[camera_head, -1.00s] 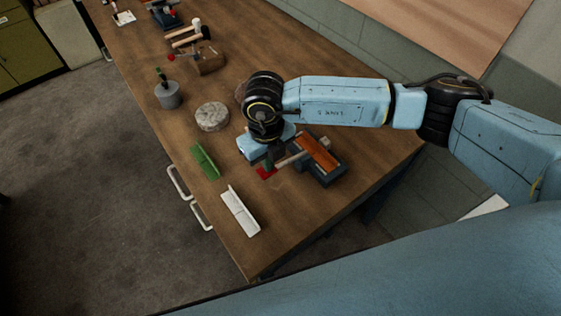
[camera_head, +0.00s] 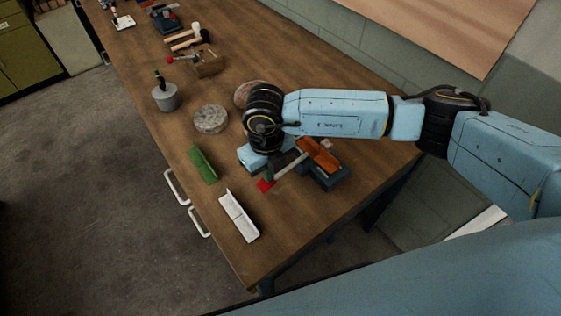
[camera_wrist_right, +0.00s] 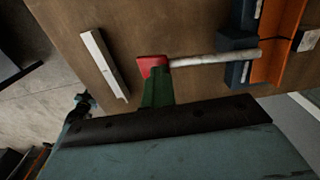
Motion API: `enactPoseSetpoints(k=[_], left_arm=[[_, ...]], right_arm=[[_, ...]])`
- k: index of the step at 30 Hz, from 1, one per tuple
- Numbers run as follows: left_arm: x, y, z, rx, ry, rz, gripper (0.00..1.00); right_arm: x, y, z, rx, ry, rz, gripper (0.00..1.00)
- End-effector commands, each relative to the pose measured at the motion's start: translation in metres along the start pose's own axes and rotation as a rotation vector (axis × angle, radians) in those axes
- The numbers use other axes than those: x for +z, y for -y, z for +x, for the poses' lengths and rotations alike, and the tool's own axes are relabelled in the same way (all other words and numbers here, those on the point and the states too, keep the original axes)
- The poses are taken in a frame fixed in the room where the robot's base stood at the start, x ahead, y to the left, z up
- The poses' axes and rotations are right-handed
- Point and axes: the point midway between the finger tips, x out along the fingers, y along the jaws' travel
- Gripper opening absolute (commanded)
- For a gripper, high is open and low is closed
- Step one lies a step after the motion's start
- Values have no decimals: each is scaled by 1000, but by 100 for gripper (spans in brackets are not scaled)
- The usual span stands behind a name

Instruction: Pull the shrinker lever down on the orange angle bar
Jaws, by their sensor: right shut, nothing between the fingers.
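The orange angle bar (camera_head: 319,155) lies in the dark blue-grey shrinker (camera_head: 326,181) near the right edge of the bench. It also shows at the right of the right wrist view (camera_wrist_right: 277,45). The shrinker lever (camera_head: 287,168) is a pale rod with a red end (camera_head: 264,186). In the right wrist view the rod (camera_wrist_right: 212,60) runs left from the shrinker to the red end (camera_wrist_right: 152,64). My right gripper (camera_head: 268,174) is shut and empty. Its green fingertips (camera_wrist_right: 156,88) are right at the red end; I cannot tell if they touch. My left gripper is out of view.
A green angle piece (camera_head: 203,164) and a white angle piece (camera_head: 239,216) lie left of the shrinker. A round grey block (camera_head: 210,118), a grey cylinder with a handle (camera_head: 166,97) and mallets stand farther back. The near bench corner is clear.

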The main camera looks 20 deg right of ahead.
Motion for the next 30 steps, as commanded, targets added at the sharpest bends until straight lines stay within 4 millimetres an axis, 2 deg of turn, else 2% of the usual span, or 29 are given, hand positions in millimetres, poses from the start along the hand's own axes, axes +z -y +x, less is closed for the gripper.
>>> enactPoseSetpoints(k=[1, 30], left_arm=[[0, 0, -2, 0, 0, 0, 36], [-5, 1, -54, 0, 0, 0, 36]], right_arm=[[-1, 5, -2, -10, -4, 6, 0], [0, 1, -81, -2, 0, 1, 0]])
